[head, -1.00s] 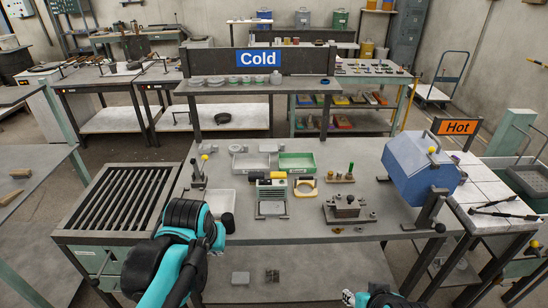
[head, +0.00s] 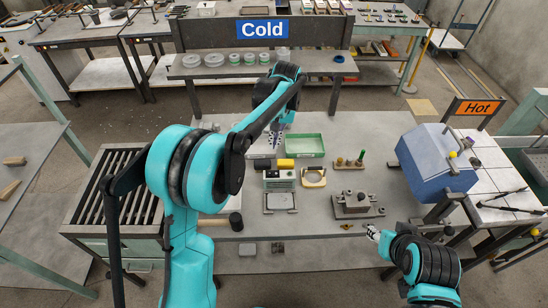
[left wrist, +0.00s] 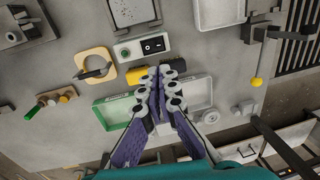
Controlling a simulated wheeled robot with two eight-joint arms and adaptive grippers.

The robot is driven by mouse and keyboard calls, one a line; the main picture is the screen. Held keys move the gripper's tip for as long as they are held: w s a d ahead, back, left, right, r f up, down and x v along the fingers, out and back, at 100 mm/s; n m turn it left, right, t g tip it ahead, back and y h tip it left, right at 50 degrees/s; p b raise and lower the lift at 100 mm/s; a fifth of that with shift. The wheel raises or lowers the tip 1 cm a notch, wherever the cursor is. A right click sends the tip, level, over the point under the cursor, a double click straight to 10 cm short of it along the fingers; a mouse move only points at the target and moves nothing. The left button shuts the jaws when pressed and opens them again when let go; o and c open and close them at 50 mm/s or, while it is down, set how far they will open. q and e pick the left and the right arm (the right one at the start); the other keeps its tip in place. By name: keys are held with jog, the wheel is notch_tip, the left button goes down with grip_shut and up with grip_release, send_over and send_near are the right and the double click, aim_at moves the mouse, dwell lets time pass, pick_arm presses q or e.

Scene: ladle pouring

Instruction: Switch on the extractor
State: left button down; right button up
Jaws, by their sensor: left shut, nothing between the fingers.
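A pale switch box (head: 279,179) sits mid-table. In the left wrist view the switch box (left wrist: 124,51) shows a black rocker switch (left wrist: 154,45) and a round green button (left wrist: 125,53). I cannot read the rocker's position. My left gripper (head: 275,142) is shut and empty, above the table behind the box. In the left wrist view its fingertips (left wrist: 166,73) point towards the box, over a yellow and black piece (left wrist: 133,75). Contact cannot be told. My right gripper (head: 373,232) is at the table's front right; its jaws are too small to judge.
A green tray (head: 303,154) lies right of my left gripper. A blue hood-like box (head: 434,165) stands at the right. A yellow ring (head: 314,184) and a metal block fixture (head: 354,207) lie right of the switch box. A shelf marked Cold (head: 262,30) stands behind.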

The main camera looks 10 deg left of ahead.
aim_at(269, 174)
pick_arm(q)
jog(key=shift+s, duration=0.1)
jog(key=f+b, duration=0.1)
jog(key=f, duration=0.3)
jog(key=a+f+b, duration=0.1)
jog(key=f, duration=0.4)
jog(key=f+b, duration=0.1)
jog(key=f, duration=0.4)
jog(key=shift+s+a, duration=0.2)
jog(key=shift+a, duration=0.1)
jog(key=shift+a+f+b, duration=0.15)
jog(key=shift+f+b, duration=0.2)
jog(key=shift+s, duration=0.1)
jog(key=shift+r, duration=0.1)
